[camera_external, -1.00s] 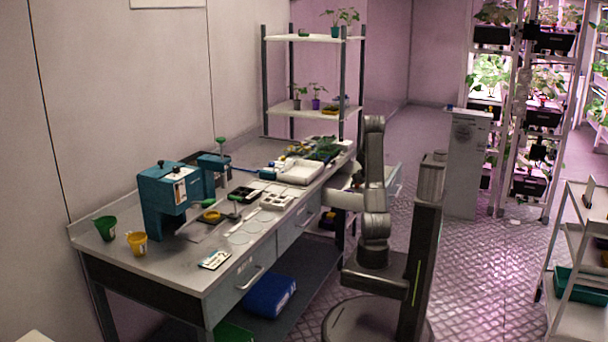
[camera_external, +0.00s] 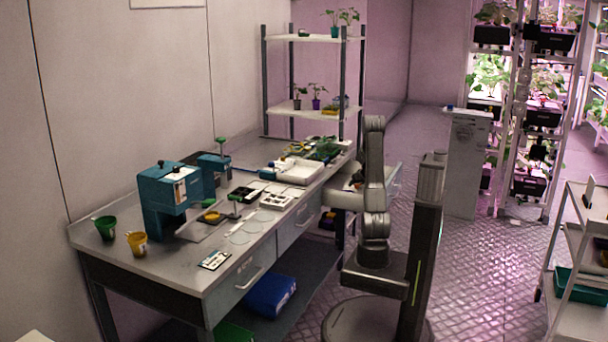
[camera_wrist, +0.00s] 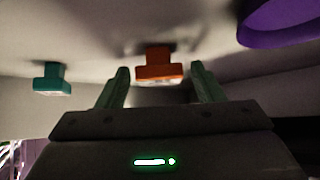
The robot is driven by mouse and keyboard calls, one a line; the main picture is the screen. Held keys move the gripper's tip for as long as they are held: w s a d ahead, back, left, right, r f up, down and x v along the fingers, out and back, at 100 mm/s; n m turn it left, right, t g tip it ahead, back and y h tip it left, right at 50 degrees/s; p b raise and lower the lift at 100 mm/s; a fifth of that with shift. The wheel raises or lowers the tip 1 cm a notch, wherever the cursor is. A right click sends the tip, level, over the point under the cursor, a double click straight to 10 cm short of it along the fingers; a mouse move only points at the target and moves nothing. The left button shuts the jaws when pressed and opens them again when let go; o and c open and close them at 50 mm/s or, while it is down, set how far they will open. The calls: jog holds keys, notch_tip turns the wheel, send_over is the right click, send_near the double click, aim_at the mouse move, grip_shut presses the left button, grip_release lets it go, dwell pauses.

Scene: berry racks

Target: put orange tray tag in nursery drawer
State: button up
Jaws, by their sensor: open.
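In the wrist view, the orange tray tag (camera_wrist: 158,64) is a small T-shaped block on a pale surface. My gripper (camera_wrist: 158,78) is open, with its two green fingers on either side of the tag in the picture. I cannot tell whether they touch it. In the external view, my arm reaches to the bench's far right end, and the gripper is mostly hidden there. A drawer (camera_external: 395,182) appears pulled out beside my arm. Whether it is the nursery drawer I cannot read, and its inside is mostly hidden.
A teal tag (camera_wrist: 50,78) lies left of the orange one, and a purple rounded object (camera_wrist: 280,22) is at upper right in the wrist view. The bench (camera_external: 205,280) holds a teal machine (camera_external: 165,200), cups and trays. A shelf rack (camera_external: 310,112) stands behind.

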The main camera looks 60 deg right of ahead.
jog(key=v, duration=1.1)
jog(key=shift+s+a+r, duration=0.2)
jog(key=shift+a+r, duration=0.05)
jog(key=shift+r, duration=0.05)
jog(key=shift+o, duration=0.5)
